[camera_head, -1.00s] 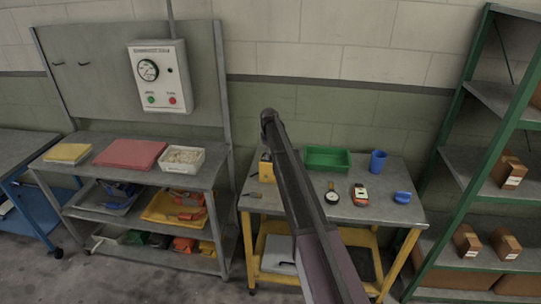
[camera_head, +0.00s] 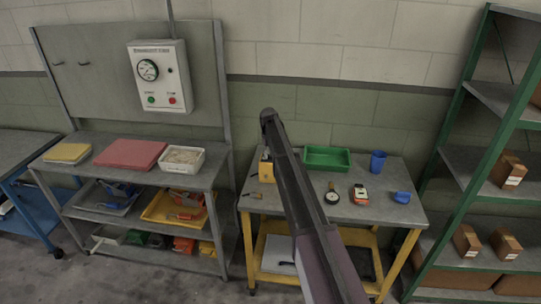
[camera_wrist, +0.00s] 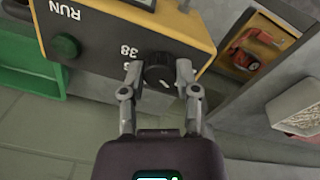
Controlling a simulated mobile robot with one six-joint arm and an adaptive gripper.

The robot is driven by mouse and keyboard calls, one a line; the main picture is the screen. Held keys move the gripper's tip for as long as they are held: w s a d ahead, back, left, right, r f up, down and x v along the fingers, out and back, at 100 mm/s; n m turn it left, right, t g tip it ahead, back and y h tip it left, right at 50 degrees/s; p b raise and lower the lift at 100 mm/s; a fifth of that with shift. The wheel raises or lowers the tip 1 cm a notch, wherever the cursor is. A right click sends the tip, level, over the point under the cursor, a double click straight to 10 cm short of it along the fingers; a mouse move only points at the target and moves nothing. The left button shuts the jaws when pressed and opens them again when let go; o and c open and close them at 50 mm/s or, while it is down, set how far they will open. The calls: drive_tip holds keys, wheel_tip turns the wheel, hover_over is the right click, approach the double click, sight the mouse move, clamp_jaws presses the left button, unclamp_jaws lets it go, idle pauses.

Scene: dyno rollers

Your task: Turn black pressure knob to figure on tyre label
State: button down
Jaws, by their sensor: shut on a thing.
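The black pressure knob (camera_wrist: 157,68) is on the front of a yellow box (camera_wrist: 100,28) in the wrist view, with a short pale mark on its face. My gripper (camera_wrist: 159,78) is shut on the knob, one finger on each side. Upside down in this view, the figure 38 shows left of the knob, and another figure beside it is partly hidden by a finger. A green button (camera_wrist: 65,46) and the word RUN are further left. In the head view the yellow box (camera_head: 266,170) stands on the grey bench, and my arm hides my gripper. I cannot make out a tyre label.
The bench (camera_head: 345,212) also holds a green bin (camera_head: 327,158), a blue cup (camera_head: 377,161), a round gauge (camera_head: 332,196), an orange-and-white device (camera_head: 359,194) and a blue item (camera_head: 402,198). A green-framed shelf (camera_head: 468,160) with boxes stands at right, a grey cart (camera_head: 80,178) at left.

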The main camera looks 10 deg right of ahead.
drive_tip(key=shift+m, duration=0.5)
drive_tip(key=shift+c, duration=1.7)
unclamp_jaws()
drive_tip(key=shift+n, duration=0.4)
